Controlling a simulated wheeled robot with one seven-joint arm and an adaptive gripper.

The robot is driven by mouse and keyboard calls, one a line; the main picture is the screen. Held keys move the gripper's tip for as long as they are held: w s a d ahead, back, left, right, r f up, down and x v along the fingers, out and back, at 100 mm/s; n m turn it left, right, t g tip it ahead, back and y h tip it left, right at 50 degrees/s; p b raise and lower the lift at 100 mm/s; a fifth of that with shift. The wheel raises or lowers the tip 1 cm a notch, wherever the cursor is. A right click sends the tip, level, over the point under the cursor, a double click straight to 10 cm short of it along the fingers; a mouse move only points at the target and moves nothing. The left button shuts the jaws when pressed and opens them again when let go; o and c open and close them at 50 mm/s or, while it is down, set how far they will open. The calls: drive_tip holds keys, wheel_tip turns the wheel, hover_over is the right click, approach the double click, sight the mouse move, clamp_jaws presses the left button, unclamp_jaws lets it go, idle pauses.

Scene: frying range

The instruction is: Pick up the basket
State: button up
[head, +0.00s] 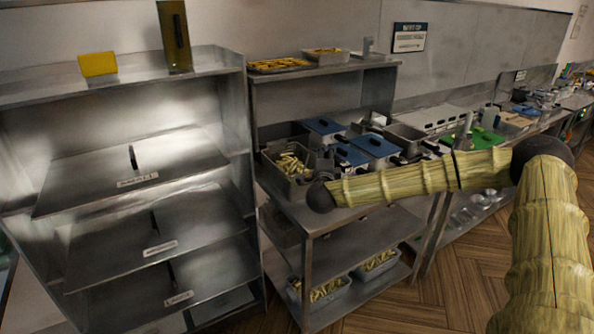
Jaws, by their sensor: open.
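A grey metal basket (288,165) filled with pale yellow fries stands on the top of the middle steel table, near its left front corner. My arm, in a yellowish ribbed cover, reaches in from the right and ends in a dark part beside the basket's right front side. My gripper (323,172) is a small dark shape at this end; it is open, though its fingers are hard to make out. I cannot tell whether it touches the basket. No handle on the basket shows clearly.
Blue-lidded containers (372,145) stand right of the basket, close behind my forearm. A steel shelf unit (130,170) stands on the left. An upper shelf (325,69) with food trays overhangs the table's back. More fry-filled baskets (328,290) sit on the low shelf.

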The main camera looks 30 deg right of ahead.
clamp_jaws()
drive_tip(key=shift+r, duration=0.15)
drive_tip(key=shift+r+b, duration=0.9)
drive_tip(key=shift+r, duration=0.65)
drive_tip(key=shift+s+a+r, duration=0.1)
drive_tip(key=shift+s, duration=0.05)
drive_tip(key=s+a+b, duration=0.2)
drive_tip(key=s, duration=0.5)
drive_tip(key=s+a+r+b, duration=0.1)
drive_tip(key=s+b, duration=0.1)
drive_tip(key=s, duration=0.6)
drive_tip(key=shift+a+r+b, duration=0.3)
drive_tip(key=shift+a, duration=0.1)
